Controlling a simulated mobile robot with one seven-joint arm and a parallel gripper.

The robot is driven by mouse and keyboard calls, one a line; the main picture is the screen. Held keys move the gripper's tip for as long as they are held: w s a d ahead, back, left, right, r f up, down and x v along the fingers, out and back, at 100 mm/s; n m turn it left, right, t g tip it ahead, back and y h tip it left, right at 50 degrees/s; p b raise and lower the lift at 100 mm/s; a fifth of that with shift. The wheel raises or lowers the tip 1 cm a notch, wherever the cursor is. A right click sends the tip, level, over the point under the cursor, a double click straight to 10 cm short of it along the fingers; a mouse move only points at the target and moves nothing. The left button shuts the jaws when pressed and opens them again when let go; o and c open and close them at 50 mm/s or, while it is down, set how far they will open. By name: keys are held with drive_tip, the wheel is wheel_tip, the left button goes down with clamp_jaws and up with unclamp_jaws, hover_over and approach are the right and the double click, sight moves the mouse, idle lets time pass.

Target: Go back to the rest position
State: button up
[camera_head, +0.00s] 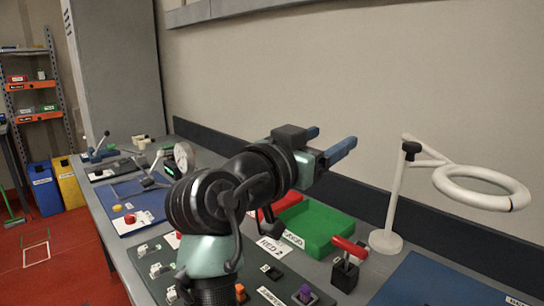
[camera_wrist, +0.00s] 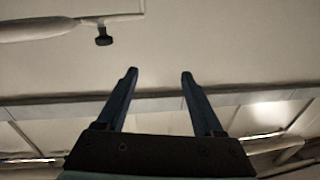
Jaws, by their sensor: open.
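My gripper (camera_head: 333,142) is raised above the workbench in the head view, pointing up and to the right toward the back wall. Its two blue fingers are apart with nothing between them. The fingers also show in the wrist view (camera_wrist: 160,82), spread and empty, with the wall and upper structures behind them. My arm covers part of the bench in the head view.
A white ring lamp (camera_head: 480,188) on a stand is right of my gripper. Below are a green tray (camera_head: 322,226), a red-handled lever (camera_head: 348,258) and a blue mat (camera_head: 430,284). A gauge (camera_head: 184,156) stands behind my arm. Shelves (camera_head: 32,90) are far left.

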drive_tip(key=s+a+r+n+t+y+p, duration=0.1)
drive_tip(key=s+a+r+n+t+y, duration=0.55)
drive_tip(key=s, duration=0.45)
drive_tip(key=s+a+r+n+t+y, duration=0.35)
drive_tip(key=s+r+t+y, duration=0.3)
drive_tip(key=s+r, duration=0.35)
wheel_tip(320, 180, up, 13)
drive_tip(key=m+p, duration=0.1)
drive_tip(key=p, duration=1.2)
drive_tip(key=shift+w+a+f+t+h, duration=0.2)
drive_tip(key=shift+t+h, duration=0.1)
drive_tip(key=shift+t, duration=0.1)
